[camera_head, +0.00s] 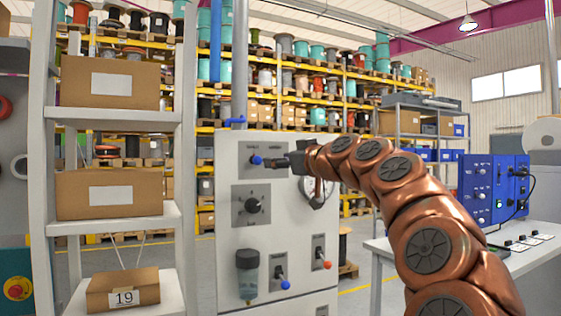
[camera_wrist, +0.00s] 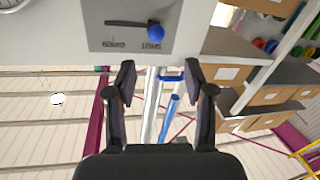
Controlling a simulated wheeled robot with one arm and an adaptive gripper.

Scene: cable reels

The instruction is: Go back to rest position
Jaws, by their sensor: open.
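My gripper (camera_head: 290,160) is at the end of my copper-coloured arm, in front of the grey control panel (camera_head: 233,205). In the wrist view my gripper (camera_wrist: 159,80) is open, with both black fingers apart and nothing between them. A lever with a blue knob (camera_head: 257,160) sits on the upper plate of the panel, just left of the gripper tip. It also shows in the wrist view as a blue knob (camera_wrist: 156,33) on a grey plate with upside-down lettering, beyond the fingertips. The fingers look apart from the knob.
A rotary knob (camera_head: 253,205), a lower blue-knobbed lever (camera_head: 284,284) and a red-knobbed lever (camera_head: 326,264) are on the panel. My arm partly hides a round gauge (camera_head: 318,192). A shelf of cardboard boxes (camera_head: 110,193) stands left. A blue device (camera_head: 493,190) stands on a right-hand table.

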